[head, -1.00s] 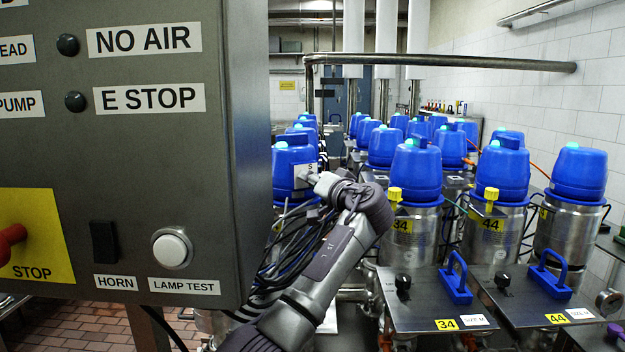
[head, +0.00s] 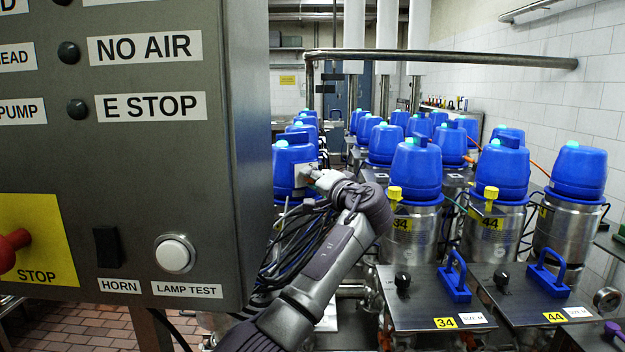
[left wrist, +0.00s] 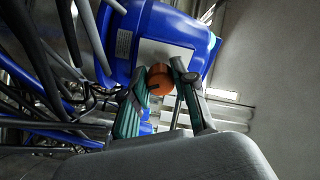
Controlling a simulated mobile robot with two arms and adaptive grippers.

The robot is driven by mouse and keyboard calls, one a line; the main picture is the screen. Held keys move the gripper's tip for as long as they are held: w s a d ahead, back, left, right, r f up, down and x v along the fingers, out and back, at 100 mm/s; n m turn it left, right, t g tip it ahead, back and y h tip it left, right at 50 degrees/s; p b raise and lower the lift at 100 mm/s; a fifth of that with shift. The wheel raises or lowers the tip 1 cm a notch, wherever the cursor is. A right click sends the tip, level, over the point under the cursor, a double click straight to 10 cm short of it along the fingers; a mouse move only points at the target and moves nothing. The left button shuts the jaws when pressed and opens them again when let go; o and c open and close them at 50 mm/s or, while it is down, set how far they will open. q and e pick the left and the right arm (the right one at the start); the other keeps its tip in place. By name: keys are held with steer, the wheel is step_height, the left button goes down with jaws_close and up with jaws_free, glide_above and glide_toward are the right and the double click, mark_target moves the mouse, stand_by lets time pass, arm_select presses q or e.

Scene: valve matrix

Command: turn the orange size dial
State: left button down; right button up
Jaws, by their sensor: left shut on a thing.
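The orange size dial (left wrist: 160,80) shows in the left wrist view, on a pale plate (left wrist: 166,54) fixed to the side of a blue valve head (left wrist: 147,25). My left gripper (left wrist: 160,84) has a finger on either side of the dial and is shut on it. In the head view the left gripper (head: 312,176) reaches the near blue valve head (head: 288,160) just right of the grey control box. The dial itself is hidden there behind the gripper. My right gripper is not in view.
The grey control box (head: 225,235) stands close on the left and hides part of the near valve. Dark cables (head: 285,250) hang beside my left arm. Several blue valves (head: 415,168) stand in rows to the right. Black plates with blue handles (head: 456,285) lie in front.

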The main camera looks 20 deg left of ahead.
arm_select(q)
steer(key=c, duration=0.9)
jaws_free()
steer(key=shift+d, duration=0.1)
steer(key=v, duration=1.1)
steer(key=shift+s+d, duration=0.25)
steer(key=shift+d, duration=0.05)
